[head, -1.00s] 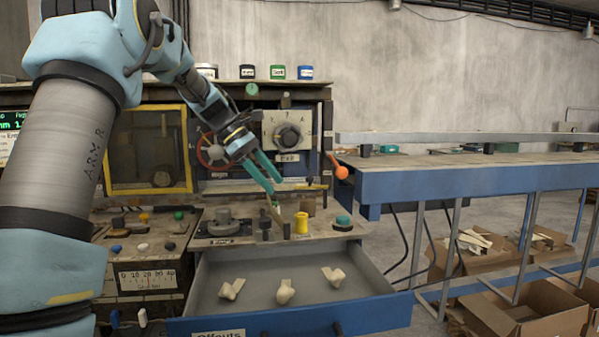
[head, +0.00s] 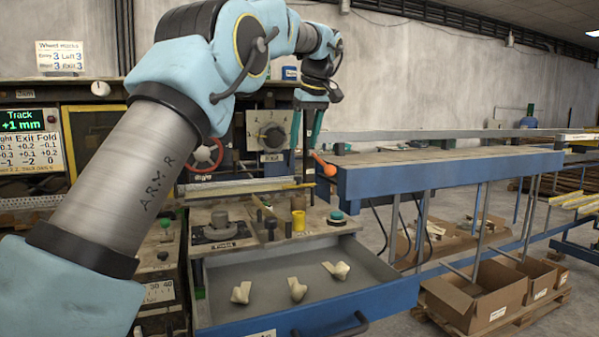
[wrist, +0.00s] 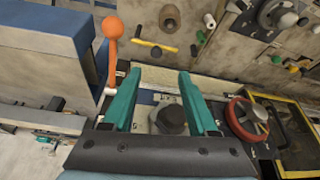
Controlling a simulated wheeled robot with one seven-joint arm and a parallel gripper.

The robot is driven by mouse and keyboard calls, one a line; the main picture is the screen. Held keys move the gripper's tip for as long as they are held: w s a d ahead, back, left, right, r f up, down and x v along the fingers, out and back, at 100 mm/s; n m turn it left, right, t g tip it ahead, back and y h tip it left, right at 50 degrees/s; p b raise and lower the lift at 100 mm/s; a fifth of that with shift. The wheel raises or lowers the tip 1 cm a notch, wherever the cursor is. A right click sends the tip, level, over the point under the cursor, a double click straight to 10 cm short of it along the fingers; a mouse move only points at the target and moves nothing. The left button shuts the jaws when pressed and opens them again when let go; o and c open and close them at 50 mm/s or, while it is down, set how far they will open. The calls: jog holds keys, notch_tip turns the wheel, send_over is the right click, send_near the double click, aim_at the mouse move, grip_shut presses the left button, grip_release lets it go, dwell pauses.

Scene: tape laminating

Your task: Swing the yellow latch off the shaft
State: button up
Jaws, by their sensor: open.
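My gripper (head: 301,164) is open and empty, its teal fingers hanging down in front of the machine's right side. In the wrist view its two fingertips (wrist: 157,74) are spread apart. A thin bar with yellow on it, likely the yellow latch (wrist: 155,45), lies just beyond the fingertips in the wrist view, not between them. In the head view a yellow strip, likely the same latch (head: 298,186), shows just below the fingertips. A dark round part, possibly the shaft end (wrist: 170,18), is near the bar. I cannot tell whether they touch.
An orange ball lever (head: 325,168) stands close beside the fingers; it also shows in the wrist view (wrist: 113,27). A dial (head: 271,135) and red handwheel (head: 204,155) are left of the gripper. An open drawer (head: 372,265) juts out below; a blue-edged bench (head: 440,175) is at right.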

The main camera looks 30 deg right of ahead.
aim_at(299, 177)
jog(key=x, duration=0.3)
jog(key=p+x, duration=0.1)
jog(key=x, duration=0.6)
jog(key=shift+w+d, duration=0.2)
jog(key=shift+d, duration=0.2)
grip_shut()
dwell(1.0)
